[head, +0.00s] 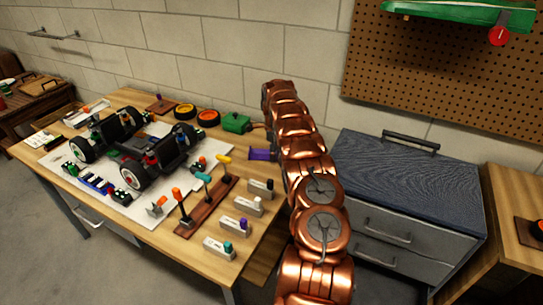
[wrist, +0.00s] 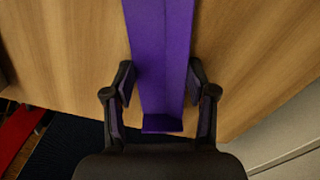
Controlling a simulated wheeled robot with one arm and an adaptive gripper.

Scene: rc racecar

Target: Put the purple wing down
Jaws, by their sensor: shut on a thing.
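The purple wing (wrist: 160,60) is a long flat purple piece with a raised end plate, held between the two fingers of my gripper (wrist: 163,88) in the wrist view. My gripper is shut on it, with one dark finger along each side. Wooden tabletop lies behind the wing; I cannot tell whether the two touch. In the head view the wing (head: 262,154) shows as a small purple piece at the table's right back edge, just left of my copper arm. My arm hides most of the gripper there.
The wooden workbench (head: 258,219) holds an RC car chassis (head: 150,160), orange-ringed wheels (head: 208,117), a green box (head: 236,123), a tool rack (head: 207,208) and several labelled blocks (head: 236,228). A grey drawer cabinet (head: 405,180) stands right of my arm.

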